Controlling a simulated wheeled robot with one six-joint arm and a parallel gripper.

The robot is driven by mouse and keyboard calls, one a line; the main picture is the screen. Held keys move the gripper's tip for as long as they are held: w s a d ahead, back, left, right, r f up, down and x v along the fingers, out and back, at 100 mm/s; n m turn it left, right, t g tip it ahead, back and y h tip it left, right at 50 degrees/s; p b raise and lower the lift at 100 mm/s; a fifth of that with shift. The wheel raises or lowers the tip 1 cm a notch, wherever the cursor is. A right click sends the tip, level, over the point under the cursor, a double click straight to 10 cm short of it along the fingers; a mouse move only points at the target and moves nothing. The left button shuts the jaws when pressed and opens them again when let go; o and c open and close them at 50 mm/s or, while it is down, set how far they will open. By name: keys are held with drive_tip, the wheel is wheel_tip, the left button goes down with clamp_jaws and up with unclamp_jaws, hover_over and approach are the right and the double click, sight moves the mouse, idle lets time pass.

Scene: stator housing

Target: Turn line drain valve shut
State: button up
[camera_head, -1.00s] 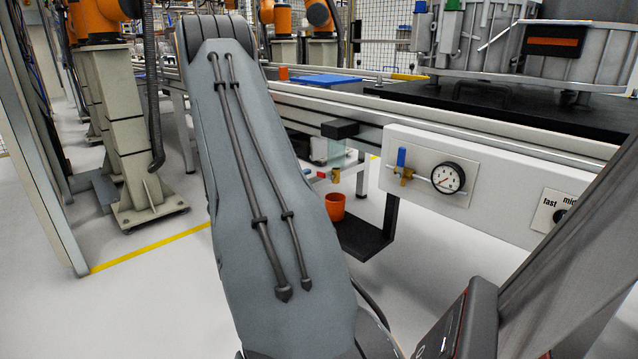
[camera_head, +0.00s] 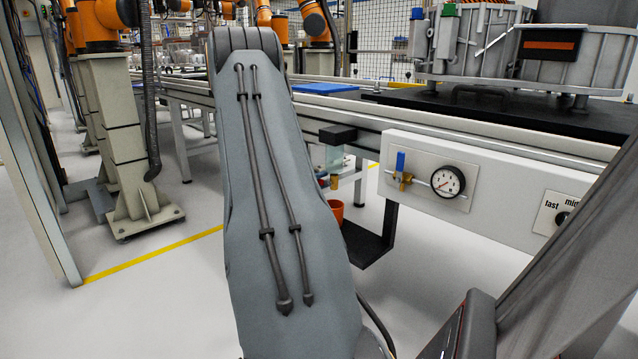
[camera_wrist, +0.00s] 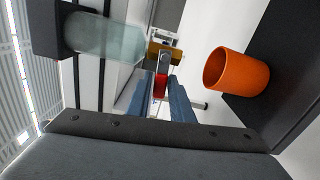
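The drain valve is a small brass body (camera_wrist: 164,51) below a clear bowl (camera_wrist: 105,40) in the wrist view, with a red lever (camera_wrist: 160,88). In the head view the brass body (camera_head: 335,182) shows just right of my arm, under the bowl (camera_head: 335,158). My gripper (camera_wrist: 162,82) has its two blue-grey fingers on either side of the red lever, with their tips close to the brass body. Whether the fingers press on the lever cannot be told. In the head view my arm hides most of the gripper.
An orange cup (camera_wrist: 238,72) stands on a dark shelf (camera_head: 368,245) beside the valve. A white panel (camera_head: 500,204) to the right carries a blue-handled valve (camera_head: 400,164), a gauge (camera_head: 448,181) and a knob. A conveyor rail runs above.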

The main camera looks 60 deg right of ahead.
clamp_jaws()
drive_tip(key=shift+r+m, duration=0.25)
drive_tip(key=shift+m, duration=0.45)
drive_tip(key=shift+o, duration=2.2)
unclamp_jaws()
drive_tip(key=p+v, duration=0.2)
drive_tip(key=v, duration=0.5)
drive_tip(key=shift+a, duration=0.4)
drive_tip(key=shift+w, duration=0.15)
